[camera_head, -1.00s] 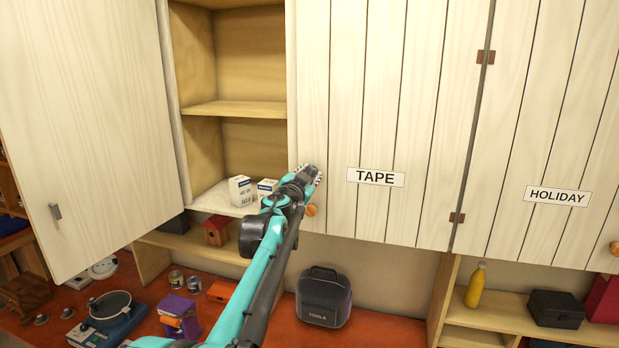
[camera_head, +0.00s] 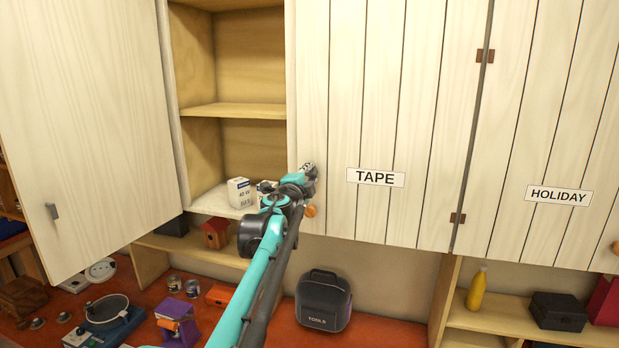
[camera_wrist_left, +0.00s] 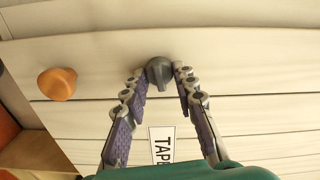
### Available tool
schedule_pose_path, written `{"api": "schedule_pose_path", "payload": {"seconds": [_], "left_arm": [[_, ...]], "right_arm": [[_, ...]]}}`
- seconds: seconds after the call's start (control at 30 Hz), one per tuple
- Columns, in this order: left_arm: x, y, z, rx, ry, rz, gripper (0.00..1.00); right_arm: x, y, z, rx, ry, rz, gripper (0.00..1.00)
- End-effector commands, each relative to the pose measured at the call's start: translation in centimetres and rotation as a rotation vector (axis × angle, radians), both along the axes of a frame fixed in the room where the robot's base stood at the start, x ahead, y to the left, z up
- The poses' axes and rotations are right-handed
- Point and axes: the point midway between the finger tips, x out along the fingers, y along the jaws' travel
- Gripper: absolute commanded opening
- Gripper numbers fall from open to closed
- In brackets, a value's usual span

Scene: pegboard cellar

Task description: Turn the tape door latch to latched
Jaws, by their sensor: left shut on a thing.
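The tape door (camera_head: 340,120) is a pale plank door with a TAPE label (camera_head: 375,177), and it stands closed. My left gripper (camera_head: 309,170) is at the door's lower left edge, above the orange knob (camera_head: 311,211). In the left wrist view my left gripper (camera_wrist_left: 159,78) has its fingertips on either side of a dark grey latch (camera_wrist_left: 159,71), shut on it. The latch's pointer shows between the fingers, towards the label. The gripper hides the latch in the head view. My right gripper is not in view.
Left of the tape door is an open cabinet with shelves (camera_head: 235,110) and small white boxes (camera_head: 240,192). Its door (camera_head: 90,130) hangs open at the left. A black tool bag (camera_head: 323,300) stands below. The HOLIDAY door (camera_head: 570,120) is at the right.

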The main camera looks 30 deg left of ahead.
Motion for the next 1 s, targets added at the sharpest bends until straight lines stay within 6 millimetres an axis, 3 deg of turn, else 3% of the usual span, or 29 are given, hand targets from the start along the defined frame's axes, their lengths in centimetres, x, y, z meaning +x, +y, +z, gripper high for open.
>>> {"api": "schedule_pose_path", "payload": {"seconds": [0.37, 0.93, 0.97, 1.0], "left_arm": [[0.02, -0.08, -0.1, 0.162, 0.039, -0.002, 0.0], [0.02, -0.09, -0.12, 0.192, 0.046, -0.002, 0.0], [0.02, -0.09, -0.12, 0.192, 0.046, -0.002, 0.33], [0.02, -0.08, -0.12, 0.191, 0.046, -0.002, 0.43]], "right_arm": [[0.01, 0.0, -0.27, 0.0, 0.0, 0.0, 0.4], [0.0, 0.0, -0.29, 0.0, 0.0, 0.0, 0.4], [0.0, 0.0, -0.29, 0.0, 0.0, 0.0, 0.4], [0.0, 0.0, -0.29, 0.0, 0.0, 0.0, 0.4]]}}
